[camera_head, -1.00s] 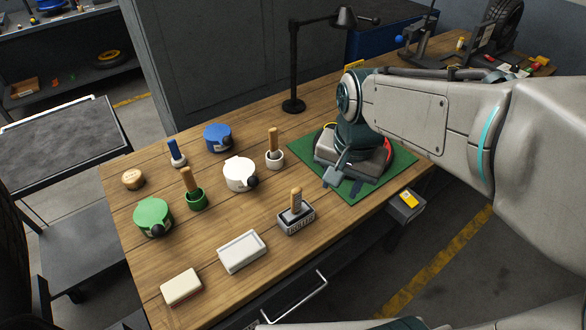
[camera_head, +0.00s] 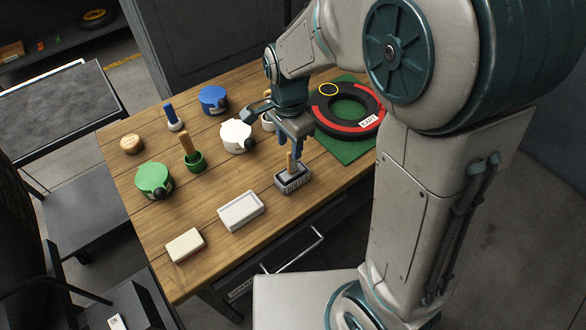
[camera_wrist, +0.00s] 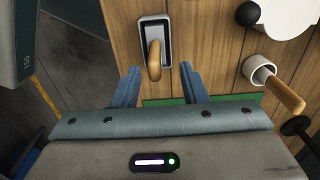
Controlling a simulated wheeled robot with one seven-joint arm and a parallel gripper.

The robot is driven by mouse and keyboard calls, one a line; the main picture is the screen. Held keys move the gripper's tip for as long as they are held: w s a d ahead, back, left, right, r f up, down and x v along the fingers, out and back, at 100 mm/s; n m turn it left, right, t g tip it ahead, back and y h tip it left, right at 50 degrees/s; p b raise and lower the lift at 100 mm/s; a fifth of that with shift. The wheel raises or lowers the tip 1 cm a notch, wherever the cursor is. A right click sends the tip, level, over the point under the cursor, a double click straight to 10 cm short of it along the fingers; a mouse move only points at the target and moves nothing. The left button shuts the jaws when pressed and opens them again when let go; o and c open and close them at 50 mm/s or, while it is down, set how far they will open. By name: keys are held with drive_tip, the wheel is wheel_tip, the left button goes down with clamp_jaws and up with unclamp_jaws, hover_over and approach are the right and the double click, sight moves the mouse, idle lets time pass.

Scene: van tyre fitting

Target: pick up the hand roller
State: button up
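The hand roller's wooden handle (camera_head: 290,160) stands up out of a grey holder (camera_head: 293,182) with lettering on its front, near the bench's front edge. The rest of the roller is hidden inside the holder. In the wrist view the handle (camera_wrist: 154,62) points toward me, with the holder (camera_wrist: 154,24) behind it. My gripper (camera_head: 284,147) is above the holder, close to the handle's top. In the wrist view my gripper (camera_wrist: 159,72) is open, with the handle's end just ahead of and roughly between the fingertips. I cannot see any contact.
A white tray (camera_head: 240,211) and a cream block (camera_head: 185,245) lie left of the holder. A white pot (camera_head: 236,135), a green pot (camera_head: 153,179) and a blue pot (camera_head: 213,99) stand farther back. A tyre (camera_head: 322,118) lies on a green mat (camera_head: 345,150) to the right.

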sight(292, 167)
drive_tip(key=shift+s+d+f+p, duration=0.1)
drive_tip(key=shift+d+f+p, duration=0.1)
drive_tip(key=shift+f, duration=1.25)
drive_tip(key=shift+s+d+f+p, duration=0.1)
drive_tip(key=shift+f+p, duration=0.05)
drive_tip(key=shift+f, duration=1.3)
clamp_jaws()
